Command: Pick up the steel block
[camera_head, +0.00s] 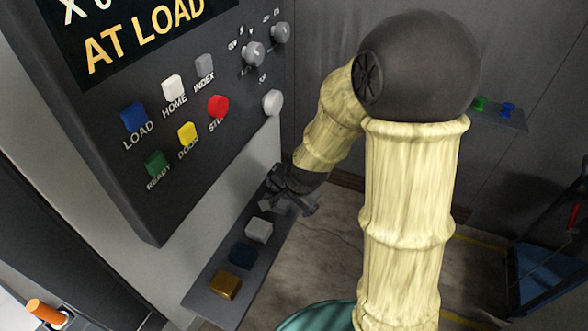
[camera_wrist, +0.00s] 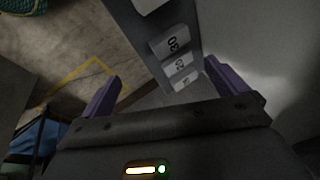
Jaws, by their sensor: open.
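A narrow grey shelf (camera_head: 207,300) below the control panel holds a pale grey block (camera_head: 259,231), a dark blue block (camera_head: 241,253) and a brass-coloured block (camera_head: 225,285) in a row. The pale block may be the steel one; I cannot tell for sure. My gripper (camera_head: 292,205) is over the shelf's far end, beyond the pale block, and hides what lies under it. In the wrist view my gripper (camera_wrist: 163,80) has its purple fingers wide apart, with nothing seen held. Number-marked pale faces (camera_wrist: 173,44) show between and beyond them, and part of a pale block (camera_wrist: 148,4) at the top edge.
The control panel (camera_head: 190,130), with coloured buttons and knobs, overhangs the shelf on the left. A small ledge (camera_head: 500,118) with green and blue pieces is on the back wall. A dark blue-and-black stand (camera_head: 545,270) is at right. Concrete floor is open beside the shelf.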

